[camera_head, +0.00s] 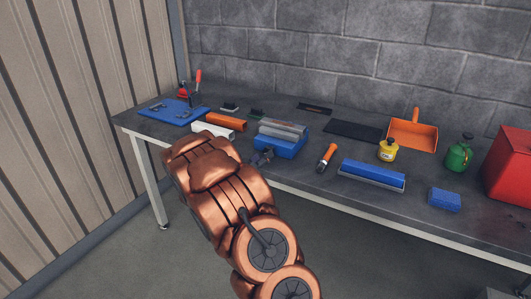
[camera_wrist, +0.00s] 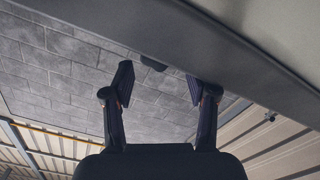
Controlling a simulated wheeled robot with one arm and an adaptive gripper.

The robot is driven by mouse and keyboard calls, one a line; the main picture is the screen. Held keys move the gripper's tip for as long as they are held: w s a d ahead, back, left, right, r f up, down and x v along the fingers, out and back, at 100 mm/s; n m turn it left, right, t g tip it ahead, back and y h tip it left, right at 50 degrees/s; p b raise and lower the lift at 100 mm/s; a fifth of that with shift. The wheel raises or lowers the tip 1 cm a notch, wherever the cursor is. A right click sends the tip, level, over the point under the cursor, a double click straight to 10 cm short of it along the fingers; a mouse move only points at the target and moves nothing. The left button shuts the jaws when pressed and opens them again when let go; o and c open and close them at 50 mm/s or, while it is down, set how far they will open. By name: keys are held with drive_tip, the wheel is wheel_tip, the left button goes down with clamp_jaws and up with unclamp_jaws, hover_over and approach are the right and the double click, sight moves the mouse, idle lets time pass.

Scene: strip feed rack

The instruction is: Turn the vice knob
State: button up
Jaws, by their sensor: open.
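The blue vice (camera_head: 281,147) with grey jaws stands near the table's front edge in the head view. A small dark part (camera_head: 262,157) shows at its front left, beside my copper arm; I cannot tell whether it is the vice knob or part of my gripper. In the wrist view my gripper (camera_wrist: 160,82) is open, its two dark fingers apart with nothing held between them. A dark rounded shape (camera_wrist: 152,63) shows beyond and between the fingertips, against a grey edge; I cannot tell if it is the knob. My arm covers part of the table front in the head view.
On the table (camera_head: 310,179) lie an orange-handled tool (camera_head: 328,154), a blue bar (camera_head: 372,174), a white roll (camera_head: 212,130) and an orange roll (camera_head: 225,121). A yellow container (camera_head: 388,150), green can (camera_head: 459,156) and red box (camera_head: 510,165) stand to the right.

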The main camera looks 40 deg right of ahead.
sight(267, 151)
drive_tip(key=shift+x, duration=1.55)
drive_tip(key=c, duration=0.9)
drive_tip(key=shift+m, duration=0.3)
drive_tip(key=shift+f+m+b, duration=0.2)
drive_tip(key=shift+m+b, duration=0.6)
drive_tip(key=shift+b, duration=0.4)
drive_tip(key=m+b, duration=0.3)
drive_tip(key=shift+s+r, duration=0.1)
drive_tip(key=shift+r, duration=0.1)
drive_tip(key=shift+r+m, duration=0.1)
drive_tip(key=shift+m, duration=0.2)
